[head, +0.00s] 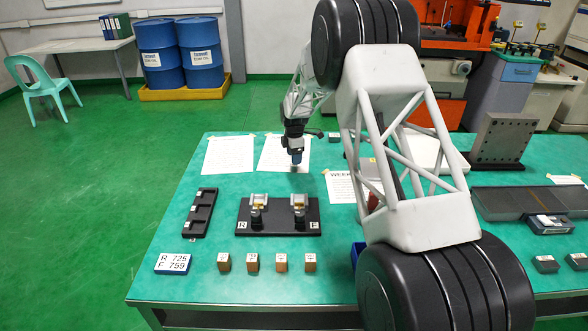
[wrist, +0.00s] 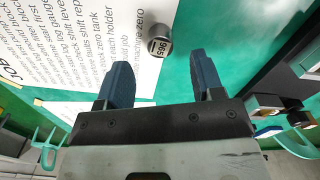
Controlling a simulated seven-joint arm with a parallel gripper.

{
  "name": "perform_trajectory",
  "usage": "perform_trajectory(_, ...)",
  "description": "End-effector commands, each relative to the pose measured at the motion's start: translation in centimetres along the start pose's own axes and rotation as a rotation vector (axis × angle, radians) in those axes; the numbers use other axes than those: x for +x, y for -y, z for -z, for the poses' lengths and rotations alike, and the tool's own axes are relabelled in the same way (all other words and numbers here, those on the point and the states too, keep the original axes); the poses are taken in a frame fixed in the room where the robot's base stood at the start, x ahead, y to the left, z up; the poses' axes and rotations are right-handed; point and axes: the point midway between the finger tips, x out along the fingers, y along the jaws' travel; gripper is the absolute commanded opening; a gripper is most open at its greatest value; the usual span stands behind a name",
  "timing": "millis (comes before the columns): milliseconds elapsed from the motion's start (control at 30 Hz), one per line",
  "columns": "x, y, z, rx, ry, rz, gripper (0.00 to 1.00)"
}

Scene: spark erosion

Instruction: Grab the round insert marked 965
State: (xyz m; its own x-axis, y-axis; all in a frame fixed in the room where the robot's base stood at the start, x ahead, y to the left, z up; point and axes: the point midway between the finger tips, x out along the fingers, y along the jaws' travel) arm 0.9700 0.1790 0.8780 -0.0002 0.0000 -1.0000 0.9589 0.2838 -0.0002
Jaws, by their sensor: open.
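The round insert marked 965 (wrist: 160,47) is a small dark grey cylinder with a pale label on its top face. In the wrist view it stands at the edge of a printed sheet, beside the green table surface. My gripper (wrist: 160,60) is open and empty, with its two blue fingers apart and the insert showing just beyond and between the tips. In the head view my gripper (head: 296,160) points down over the back of the table, above the sheets. The insert cannot be made out clearly there.
A black base (head: 278,229) with two holders marked R and F stands in front of my gripper. Several small blocks (head: 281,263), a card reading R 725, F 759 (head: 173,264) and a slotted black tray (head: 200,213) lie nearby. A metal angle plate (head: 503,138) stands at right.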

Motion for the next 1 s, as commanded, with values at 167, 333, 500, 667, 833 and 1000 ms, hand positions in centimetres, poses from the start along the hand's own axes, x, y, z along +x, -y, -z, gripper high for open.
perform_trajectory(167,0.0,0.0,0.0,0.000,0.000,0.000,0.61)
perform_trajectory(333,0.7,0.0,0.0,0.000,0.000,0.001,0.61)
perform_trajectory(500,2.5,0.0,0.0,0.000,0.000,0.001,0.61)
perform_trajectory(667,4.2,0.0,0.0,0.000,0.000,0.000,0.61)
perform_trajectory(833,5.1,0.0,0.0,0.000,0.000,-0.001,0.61)
perform_trajectory(1000,5.2,0.0,0.0,0.000,0.000,-0.001,0.61)
